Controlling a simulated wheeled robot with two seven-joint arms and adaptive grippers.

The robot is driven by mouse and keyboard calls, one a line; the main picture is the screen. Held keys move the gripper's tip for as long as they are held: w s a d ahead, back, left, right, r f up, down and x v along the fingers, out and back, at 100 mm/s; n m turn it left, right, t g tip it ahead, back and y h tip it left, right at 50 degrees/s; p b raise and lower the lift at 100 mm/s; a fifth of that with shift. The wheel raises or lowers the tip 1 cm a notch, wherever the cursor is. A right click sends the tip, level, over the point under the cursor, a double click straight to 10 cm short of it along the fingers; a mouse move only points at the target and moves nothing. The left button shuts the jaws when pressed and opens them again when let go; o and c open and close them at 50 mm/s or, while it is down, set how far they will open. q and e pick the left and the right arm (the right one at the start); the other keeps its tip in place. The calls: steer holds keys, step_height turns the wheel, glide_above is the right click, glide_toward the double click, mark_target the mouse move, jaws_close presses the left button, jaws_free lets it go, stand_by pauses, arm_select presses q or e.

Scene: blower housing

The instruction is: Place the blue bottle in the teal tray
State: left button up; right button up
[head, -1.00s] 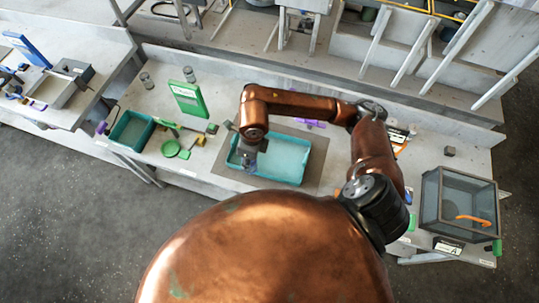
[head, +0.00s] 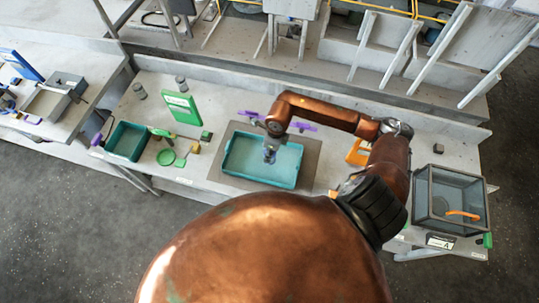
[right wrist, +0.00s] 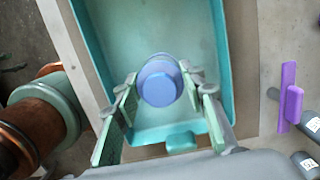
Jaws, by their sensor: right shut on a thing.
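The blue bottle (right wrist: 160,84) is between the fingers of my right gripper (right wrist: 162,92) in the right wrist view, seen end-on. My right gripper is shut on it. In the head view my right gripper (head: 270,154) points down over the middle of the large teal tray (head: 233,172), and the bottle is small and partly hidden there. The tray also shows behind the bottle in the right wrist view (right wrist: 222,60). I cannot tell whether the bottle touches the tray floor. My left gripper is not in view.
A smaller teal bin (head: 112,149) stands left, near a green plate (head: 166,157) and an upright green panel (head: 182,108). Purple parts (head: 303,127) lie behind the tray. A clear box (head: 450,200) stands at the right end of the bench.

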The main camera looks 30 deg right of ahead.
step_height(320, 180, down, 3)
steer(key=shift+d+f+p, duration=0.1)
steer(key=shift+d+p, duration=0.05)
steer(key=shift+p, duration=0.35)
steer(key=shift+f, duration=0.2)
steer(key=o, duration=1.3)
steer(key=shift+r, duration=0.15)
steer(key=shift+r, duration=0.3)
steer(key=r, duration=0.3)
steer(key=r+b, duration=0.1)
steer(key=r, duration=0.3)
steer(key=s+d+r+b, duration=0.1)
steer(key=r, duration=0.3)
steer(key=shift+r, duration=0.2)
